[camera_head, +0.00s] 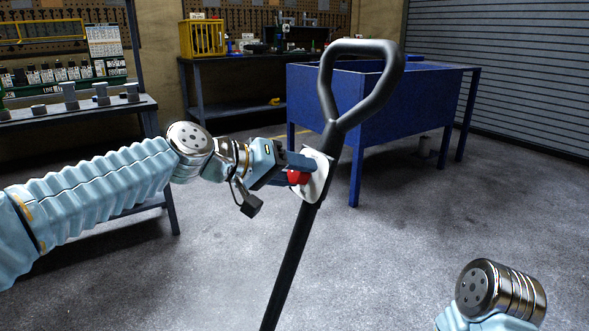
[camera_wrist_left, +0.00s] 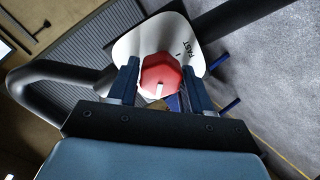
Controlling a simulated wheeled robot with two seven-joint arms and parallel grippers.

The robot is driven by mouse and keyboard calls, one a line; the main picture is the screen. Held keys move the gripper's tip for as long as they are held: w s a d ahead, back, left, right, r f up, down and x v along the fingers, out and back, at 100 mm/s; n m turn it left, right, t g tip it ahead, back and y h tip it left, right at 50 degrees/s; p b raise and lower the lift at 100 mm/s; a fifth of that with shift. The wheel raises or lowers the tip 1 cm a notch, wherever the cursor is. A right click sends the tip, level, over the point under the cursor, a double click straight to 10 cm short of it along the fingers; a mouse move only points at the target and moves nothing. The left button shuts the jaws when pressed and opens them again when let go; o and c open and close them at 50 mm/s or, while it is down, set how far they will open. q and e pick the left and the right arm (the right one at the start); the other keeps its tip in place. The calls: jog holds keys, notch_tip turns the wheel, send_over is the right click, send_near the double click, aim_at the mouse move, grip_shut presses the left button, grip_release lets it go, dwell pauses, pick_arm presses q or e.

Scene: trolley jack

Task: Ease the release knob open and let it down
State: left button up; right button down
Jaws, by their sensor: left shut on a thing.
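The red release knob (camera_head: 297,177) sits on a white plate (camera_head: 315,185) partway up the black jack handle (camera_head: 290,255). The handle rises at a tilt to a loop grip (camera_head: 362,80) at the top. My left gripper (camera_head: 300,168) reaches in from the left and is shut on the knob. In the left wrist view the knob (camera_wrist_left: 160,76) lies between the two fingers, with a white mark on its face pointing down in the picture. The word FAST shows on the plate (camera_wrist_left: 185,38) right of the knob. My right arm shows at the lower right; its gripper is out of view. The jack's body is not in view.
A blue bench (camera_head: 345,115) stands behind the handle. The grey floor (camera_head: 430,225) around the handle is clear.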

pick_arm(q)
jog(key=shift+w+a+n, duration=0.1)
jog(key=shift+n, duration=0.4)
jog(key=shift+r, duration=0.1)
jog(key=o, duration=1)
jog(key=b+v, duration=0.1)
jog(key=v, duration=1.2)
jog(key=shift+s+a, duration=0.25)
jog(key=shift+a, duration=0.05)
